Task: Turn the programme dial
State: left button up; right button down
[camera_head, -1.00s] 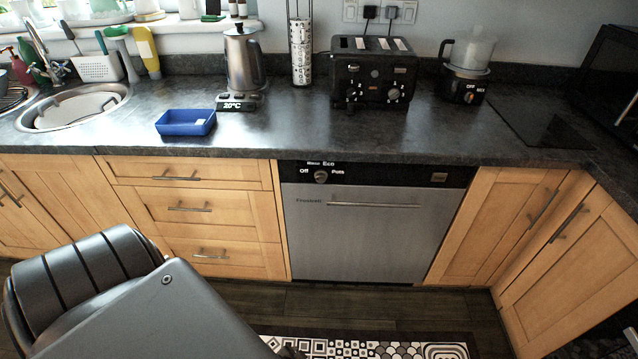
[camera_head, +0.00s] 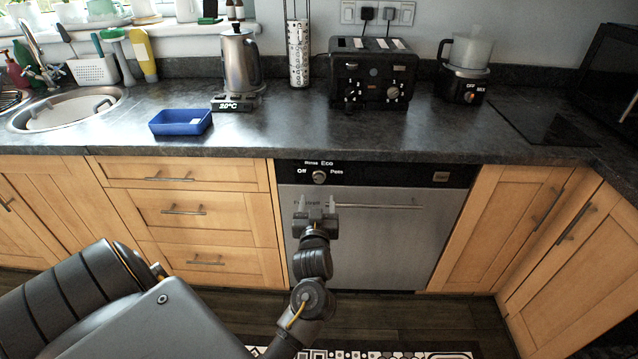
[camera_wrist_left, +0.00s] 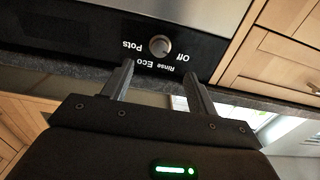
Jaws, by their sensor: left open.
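The programme dial (camera_head: 319,177) is a small round grey knob on the black control strip of the dishwasher (camera_head: 360,235). Labels Off, Rinse, Eco and Pots stand around it. My left gripper (camera_head: 316,203) is open and empty, in front of the dishwasher just below the dial in the head view. In the left wrist view the dial (camera_wrist_left: 159,45) appears upside down, beyond the gap between the open fingers (camera_wrist_left: 158,82), not touched by them. The pointer's exact setting is too small to tell. My right gripper is not in view.
A steel handle (camera_head: 375,206) runs across the dishwasher door beside the gripper. The worktop (camera_head: 290,138) overhangs above, holding a blue tray (camera_head: 181,122), a kettle (camera_head: 240,62), a toaster (camera_head: 373,72) and a blender (camera_head: 466,65). Wooden drawers (camera_head: 200,215) stand to the left.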

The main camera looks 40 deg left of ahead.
aim_at(319, 180)
pick_arm(q)
jog(key=x, duration=0.9)
jog(key=shift+w+a, duration=0.15)
jog(key=c, duration=1)
